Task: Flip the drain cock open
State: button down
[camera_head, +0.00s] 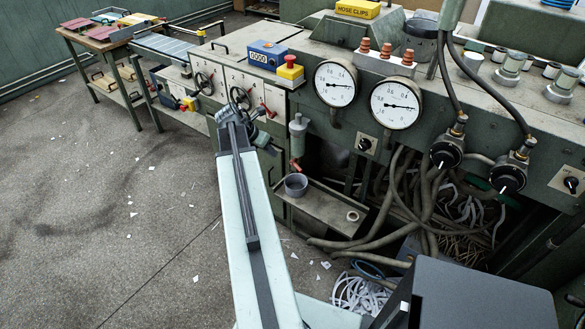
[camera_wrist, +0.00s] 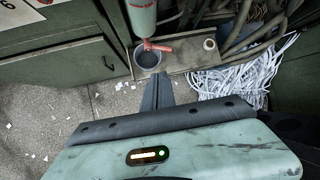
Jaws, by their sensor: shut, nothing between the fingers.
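The drain cock (camera_head: 297,165) shows as a small red lever under a pale green upright cylinder (camera_head: 298,130) on the machine's front. In the wrist view the red drain cock (camera_wrist: 160,46) sticks out sideways to the right below the cylinder (camera_wrist: 143,16). A grey cup (camera_wrist: 149,59) stands under it; the head view shows the cup (camera_head: 296,185) too. My gripper (camera_wrist: 163,80) is shut and empty. In the wrist view its tips appear below the cup and cock, apart from the lever.
The cup stands on a ledge (camera_head: 330,207) with a pale ring (camera_head: 352,216). Dark hoses (camera_head: 385,215) and shredded paper (camera_wrist: 240,75) lie to the right. Two gauges (camera_head: 335,83) and handwheels (camera_head: 240,97) are on the machine's front. The floor at left is open, with paper scraps.

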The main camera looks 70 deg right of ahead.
jog(key=shift+s+d+r+n, duration=0.1)
jog(key=shift+s+d+n, duration=0.2)
jog(key=shift+s+d, duration=0.45)
jog(key=shift+s+a, duration=0.1)
jog(key=shift+a, duration=0.05)
jog(key=b, duration=1.2)
send_near(298, 168)
jog(key=x, duration=0.7)
jog(key=shift+a, duration=0.1)
